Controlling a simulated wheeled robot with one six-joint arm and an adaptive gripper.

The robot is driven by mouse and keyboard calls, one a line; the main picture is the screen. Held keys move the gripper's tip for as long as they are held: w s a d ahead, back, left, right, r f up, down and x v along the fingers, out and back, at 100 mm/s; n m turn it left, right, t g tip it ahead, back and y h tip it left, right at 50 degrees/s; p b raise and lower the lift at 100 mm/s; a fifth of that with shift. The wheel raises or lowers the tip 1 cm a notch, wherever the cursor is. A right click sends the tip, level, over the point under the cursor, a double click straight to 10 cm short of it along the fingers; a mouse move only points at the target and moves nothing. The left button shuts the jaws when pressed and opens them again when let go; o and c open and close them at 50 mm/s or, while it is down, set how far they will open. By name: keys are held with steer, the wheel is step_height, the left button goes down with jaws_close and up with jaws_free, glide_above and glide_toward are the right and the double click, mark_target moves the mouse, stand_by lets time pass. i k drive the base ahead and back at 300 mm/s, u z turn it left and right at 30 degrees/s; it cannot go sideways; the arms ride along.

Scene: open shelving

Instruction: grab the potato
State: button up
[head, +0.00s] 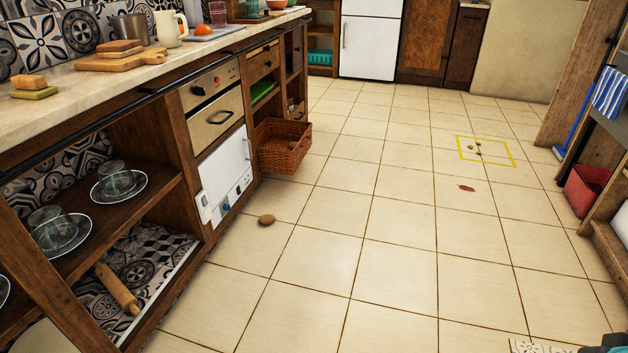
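A brown, oval potato (266,220) lies on the tiled floor, left of the picture's middle. It is close to the front of the wooden counter unit, below and right of the white appliance door. Nothing touches it except the floor, and it is fully visible. My gripper cannot be made out in the head view.
Open counter shelves (130,200) with glass bowls and a rolling pin (118,290) run along the left. A wicker basket (284,146) juts out beyond the potato. A yellow square outline (508,153) holds small brown bits. A red bin (588,190) stands right.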

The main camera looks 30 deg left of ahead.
mark_target(265, 218)
steer(key=u, duration=0.35)
steer(key=i, duration=1.8)
steer(key=u, duration=1.7)
steer(key=i, duration=1)
steer(key=u, duration=1.3)
steer(key=i, duration=0.25)
